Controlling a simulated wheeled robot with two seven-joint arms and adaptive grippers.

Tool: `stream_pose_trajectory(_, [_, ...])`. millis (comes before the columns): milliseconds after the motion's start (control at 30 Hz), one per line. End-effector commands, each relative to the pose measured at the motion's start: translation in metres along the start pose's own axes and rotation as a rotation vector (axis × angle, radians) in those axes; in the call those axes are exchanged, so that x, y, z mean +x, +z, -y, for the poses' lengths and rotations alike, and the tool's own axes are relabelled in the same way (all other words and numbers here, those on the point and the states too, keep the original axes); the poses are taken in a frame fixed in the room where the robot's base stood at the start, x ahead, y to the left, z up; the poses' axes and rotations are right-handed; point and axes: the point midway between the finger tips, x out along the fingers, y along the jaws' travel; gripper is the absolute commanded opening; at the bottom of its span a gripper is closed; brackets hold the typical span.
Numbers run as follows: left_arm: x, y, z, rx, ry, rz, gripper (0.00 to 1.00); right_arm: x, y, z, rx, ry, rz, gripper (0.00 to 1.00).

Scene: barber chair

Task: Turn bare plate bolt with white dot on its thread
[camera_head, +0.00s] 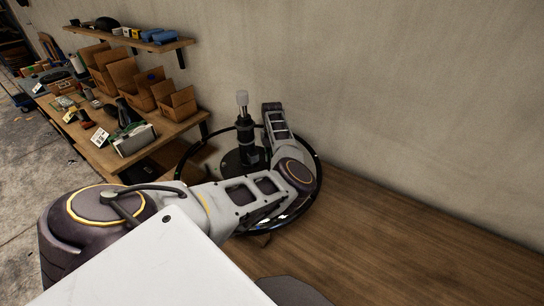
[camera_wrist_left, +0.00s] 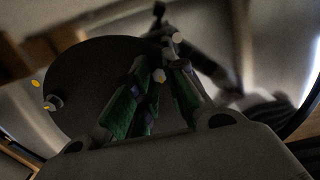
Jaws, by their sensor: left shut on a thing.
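In the left wrist view a dark round plate (camera_wrist_left: 85,75) carries several small bolts. My left gripper (camera_wrist_left: 158,78), with green finger pads, is shut around a pale bolt (camera_wrist_left: 159,75) at the plate. One bolt (camera_wrist_left: 55,102) stands free at the plate's left side, and another pale bolt head (camera_wrist_left: 176,38) lies beyond the fingertips. The view is dark and blurred, so I cannot make out a white dot on any thread. In the head view the dark plate (camera_head: 232,163) lies inside a black ring, partly hidden by my left arm, and my left fingertips cannot be made out. My right gripper is not in view.
A dark upright column (camera_head: 246,137) with a pale top rises from the plate, close to my arm. A wooden bench (camera_head: 160,128) with open cardboard boxes (camera_head: 114,75) stands behind at left, below a wall shelf (camera_head: 140,43). The wooden surface (camera_head: 400,235) at right is clear.

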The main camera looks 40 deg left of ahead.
Motion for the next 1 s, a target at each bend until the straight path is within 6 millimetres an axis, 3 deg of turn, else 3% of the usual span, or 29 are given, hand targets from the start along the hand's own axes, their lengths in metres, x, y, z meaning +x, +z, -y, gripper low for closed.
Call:
stream_pose_trajectory(200, [-0.001,0.001,0.000,0.045,0.001,0.002,0.00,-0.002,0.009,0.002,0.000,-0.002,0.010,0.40])
stream_pose_trajectory(467, [-0.001,0.001,0.000,0.172,0.001,0.002,0.00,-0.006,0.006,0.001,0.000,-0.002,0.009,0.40])
stream_pose_trajectory(1000, [-0.003,0.000,-0.001,0.592,0.001,0.001,0.00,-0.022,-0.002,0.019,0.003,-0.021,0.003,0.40])
